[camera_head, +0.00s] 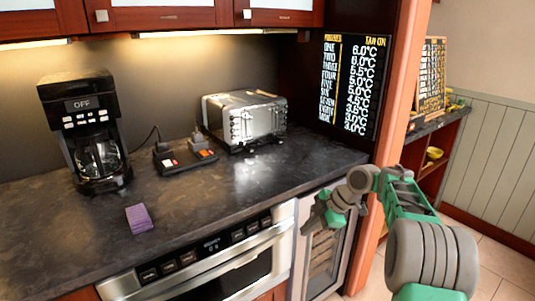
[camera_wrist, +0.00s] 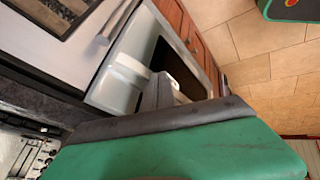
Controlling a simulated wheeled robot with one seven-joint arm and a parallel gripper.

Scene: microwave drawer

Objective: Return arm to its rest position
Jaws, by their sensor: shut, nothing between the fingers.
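My gripper (camera_head: 322,217) hangs in front of the counter's right end in the head view. It is shut and empty, apart from the counter and the microwave drawer. My green and grey arm reaches it from the lower right. The microwave drawer (camera_head: 205,270) is built in under the counter, with a dark display panel and a silver handle. Its lower part is cut off by the picture edge. In the wrist view, a large green part of my arm fills the lower half and hides much of the scene.
A black coffee maker (camera_head: 90,130), a silver toaster (camera_head: 243,118) and a purple block (camera_head: 139,218) stand on the dark counter (camera_head: 70,235). A glass-fronted cooler (camera_head: 322,255) is below its right end. Tiled floor (camera_wrist: 262,50) lies open to the right in the wrist view.

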